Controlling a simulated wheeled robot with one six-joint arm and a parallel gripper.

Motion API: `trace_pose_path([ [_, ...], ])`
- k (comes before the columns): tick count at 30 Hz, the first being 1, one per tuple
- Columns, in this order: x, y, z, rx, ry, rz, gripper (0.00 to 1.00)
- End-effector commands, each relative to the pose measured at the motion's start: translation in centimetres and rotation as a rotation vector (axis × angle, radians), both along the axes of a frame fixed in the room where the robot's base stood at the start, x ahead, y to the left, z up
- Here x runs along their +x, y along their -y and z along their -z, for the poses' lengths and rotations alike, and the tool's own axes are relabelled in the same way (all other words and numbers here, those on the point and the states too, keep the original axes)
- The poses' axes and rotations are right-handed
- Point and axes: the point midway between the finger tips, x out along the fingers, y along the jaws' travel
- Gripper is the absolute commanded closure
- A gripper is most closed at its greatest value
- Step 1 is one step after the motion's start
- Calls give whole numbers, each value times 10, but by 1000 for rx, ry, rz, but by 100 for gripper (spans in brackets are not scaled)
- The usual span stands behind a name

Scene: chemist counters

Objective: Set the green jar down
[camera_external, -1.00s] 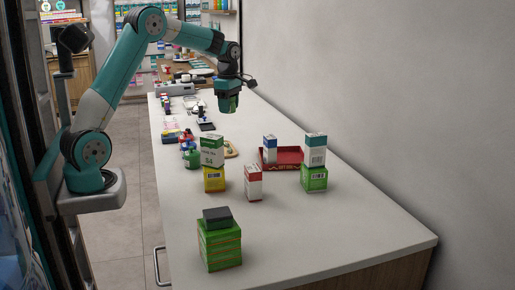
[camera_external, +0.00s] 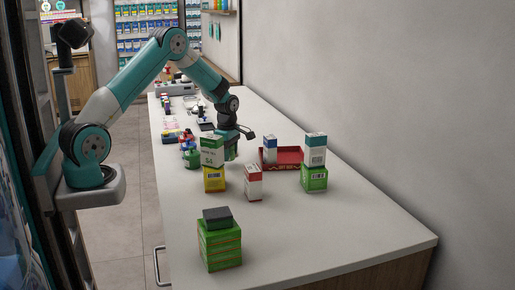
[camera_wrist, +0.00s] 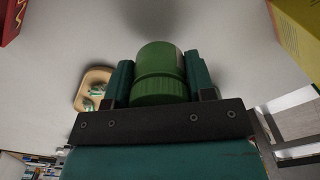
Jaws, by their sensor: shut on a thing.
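The green jar (camera_wrist: 158,72) with its ribbed lid is between the two fingers of my gripper (camera_wrist: 161,82) in the wrist view, and the fingers are shut on it. In the external view my gripper (camera_external: 231,151) is low over the white counter (camera_external: 330,225), behind the stacked boxes and left of the red tray (camera_external: 283,167). The jar is mostly hidden there by the fingers and the boxes. I cannot tell whether its base touches the counter.
A white-green box (camera_external: 212,152) on a yellow box (camera_external: 214,180) stands close in front of my gripper. A red-white box (camera_external: 253,183) and a green box (camera_external: 314,180) stand nearby. A wooden board (camera_wrist: 93,88) lies beside the jar. The counter's front right is clear.

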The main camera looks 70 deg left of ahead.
Motion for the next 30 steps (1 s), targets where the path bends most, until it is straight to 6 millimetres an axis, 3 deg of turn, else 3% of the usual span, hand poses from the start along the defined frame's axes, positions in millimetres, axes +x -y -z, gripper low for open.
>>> trace_pose_path([
  [5, 0, 0, 24, -1, -1, 0, 74],
  [15, 0, 0, 29, -1, -1, 0, 74],
  [16, 0, 0, 28, -1, -1, 0, 46],
  [19, 0, 0, 28, -1, -1, 0, 25],
  [30, 1, 0, 20, 1, 2, 0, 25],
])
